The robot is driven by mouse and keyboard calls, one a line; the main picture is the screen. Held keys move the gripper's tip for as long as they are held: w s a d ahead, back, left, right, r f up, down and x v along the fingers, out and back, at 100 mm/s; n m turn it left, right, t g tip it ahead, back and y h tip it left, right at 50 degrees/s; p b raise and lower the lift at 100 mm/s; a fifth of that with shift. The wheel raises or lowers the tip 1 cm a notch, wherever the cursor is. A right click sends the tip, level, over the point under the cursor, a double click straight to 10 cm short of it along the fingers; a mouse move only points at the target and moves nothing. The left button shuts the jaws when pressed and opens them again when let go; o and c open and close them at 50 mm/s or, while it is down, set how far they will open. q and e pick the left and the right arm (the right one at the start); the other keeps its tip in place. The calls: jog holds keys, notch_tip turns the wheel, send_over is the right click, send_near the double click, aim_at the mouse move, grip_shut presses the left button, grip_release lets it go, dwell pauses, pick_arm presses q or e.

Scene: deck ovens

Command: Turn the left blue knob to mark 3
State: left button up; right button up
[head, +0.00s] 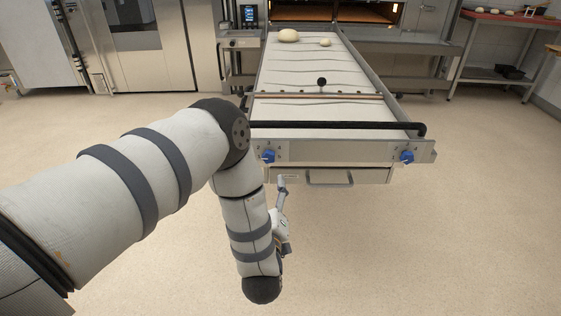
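The left blue knob (268,156) is on the front panel of the long loader table, near its left end. Marks around it are too small to read, so I cannot tell its setting. My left arm comes in from the left and bends down in front of the table. My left gripper (282,185) is below the left knob and slightly right of it, apart from it in the picture. My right gripper is not in view.
A second blue knob (407,157) is at the panel's right end. A dark bar (335,126) runs above the panel and a drawer handle (330,180) is below. Dough pieces (289,35) lie at the table's far end. The floor (430,240) right of my arm is clear.

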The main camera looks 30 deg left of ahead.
aim_at(269, 158)
pick_arm(q)
jog(key=b+x, duration=0.1)
jog(key=x, duration=1)
jog(key=c, duration=1.2)
